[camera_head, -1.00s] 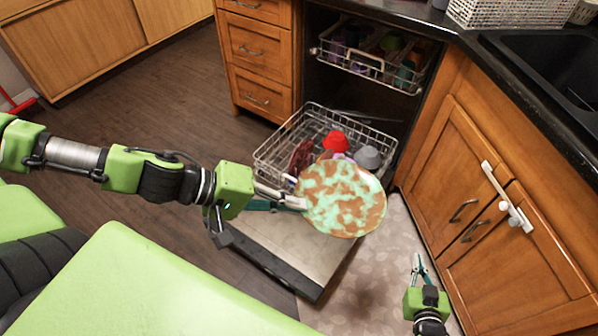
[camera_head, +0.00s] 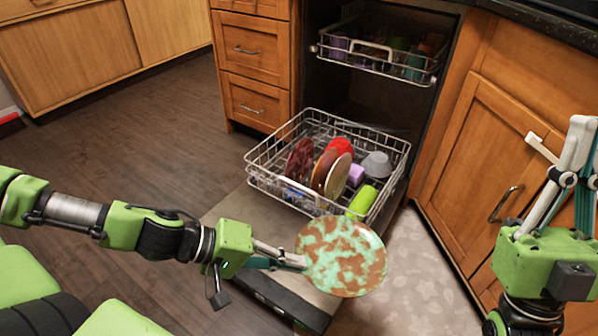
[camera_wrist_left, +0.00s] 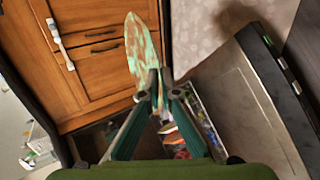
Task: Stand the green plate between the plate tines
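The green plate (camera_head: 342,257), mottled green and brown, is held at its left edge by my left gripper (camera_head: 300,263), in front of the lower dishwasher rack. In the left wrist view the plate (camera_wrist_left: 140,55) shows nearly edge-on between the shut fingertips (camera_wrist_left: 154,92). The lower rack (camera_head: 262,178) is pulled out over the open door. Several plates stand in it, among them a dark red plate (camera_head: 300,158) and a brown one (camera_head: 324,168). The plate tines are too small to make out singly. My right gripper (camera_head: 580,150) is raised at the right edge; its fingers look close together.
A green cup (camera_head: 363,200), a grey bowl (camera_head: 377,164) and a purple item (camera_head: 356,175) are in the lower rack's right part. The upper rack (camera_head: 375,65) is partly out above. The open dishwasher door (camera_head: 235,207) lies below. Wooden cabinets (camera_head: 482,140) stand at the right.

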